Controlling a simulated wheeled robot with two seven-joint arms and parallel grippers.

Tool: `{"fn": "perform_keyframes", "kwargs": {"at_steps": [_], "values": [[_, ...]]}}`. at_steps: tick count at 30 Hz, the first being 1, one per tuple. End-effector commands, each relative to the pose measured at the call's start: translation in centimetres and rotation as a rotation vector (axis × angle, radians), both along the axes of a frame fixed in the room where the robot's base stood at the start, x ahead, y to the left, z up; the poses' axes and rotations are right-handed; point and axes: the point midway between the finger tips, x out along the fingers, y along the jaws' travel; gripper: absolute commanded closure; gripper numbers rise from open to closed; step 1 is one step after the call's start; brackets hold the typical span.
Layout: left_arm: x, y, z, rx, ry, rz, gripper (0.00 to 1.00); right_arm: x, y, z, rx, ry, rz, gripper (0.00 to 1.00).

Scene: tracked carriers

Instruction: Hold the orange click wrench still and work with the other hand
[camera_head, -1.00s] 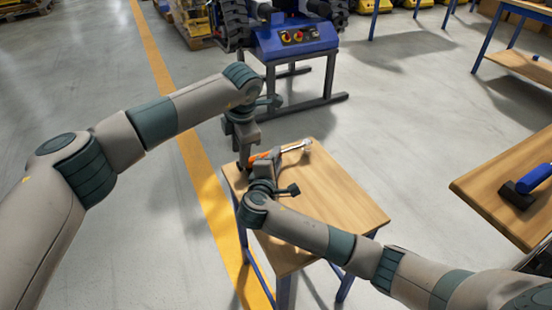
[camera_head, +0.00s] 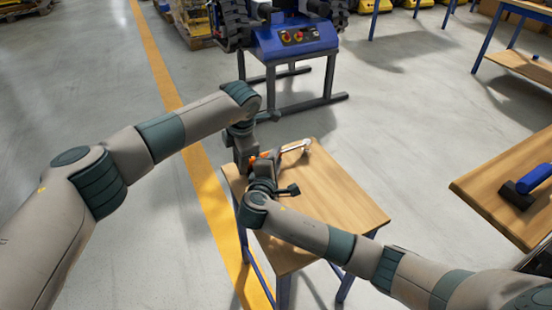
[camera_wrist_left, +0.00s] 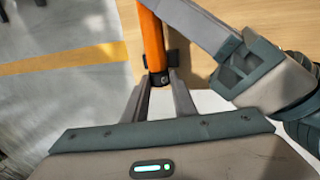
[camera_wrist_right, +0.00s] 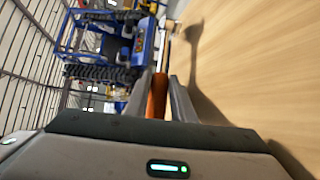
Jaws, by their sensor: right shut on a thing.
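The orange click wrench (camera_head: 293,147) is held above the small wooden table, its metal head end pointing back right in the head view. Its orange handle shows in the left wrist view (camera_wrist_left: 152,40) and right wrist view (camera_wrist_right: 156,98). My right gripper (camera_wrist_right: 162,84) is shut on the orange handle. My left gripper (camera_wrist_left: 159,80) is open, its fingers on either side of the black end of the handle, with narrow gaps.
The small wooden table (camera_head: 335,205) is otherwise bare. A blue machine on a stand (camera_head: 292,40) is behind it. Another bench (camera_head: 500,185) at the right carries a blue and black tool (camera_head: 525,187). A yellow line (camera_head: 205,190) runs along the floor at the left.

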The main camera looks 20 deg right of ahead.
Motion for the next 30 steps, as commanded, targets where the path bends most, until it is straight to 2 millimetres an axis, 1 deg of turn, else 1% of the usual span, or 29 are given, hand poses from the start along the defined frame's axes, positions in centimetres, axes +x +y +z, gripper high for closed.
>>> {"fn": "perform_keyframes", "kwargs": {"at_steps": [8, 22, 30], "values": [[0.11, 0.02, 0.05, -0.001, 0.018, 0.001, 0.94, -0.01, -0.04, -0.05, 0.0, 0.001, -0.001, 1.0], [0.59, 0.1, 0.07, -0.026, 0.202, 0.004, 0.94, -0.03, -0.04, -0.05, 0.0, 0.001, -0.001, 1.0], [0.59, 0.18, 0.06, -0.03, 0.219, 0.002, 0.94, -0.04, -0.05, -0.07, -0.001, 0.001, -0.001, 1.0]]}}
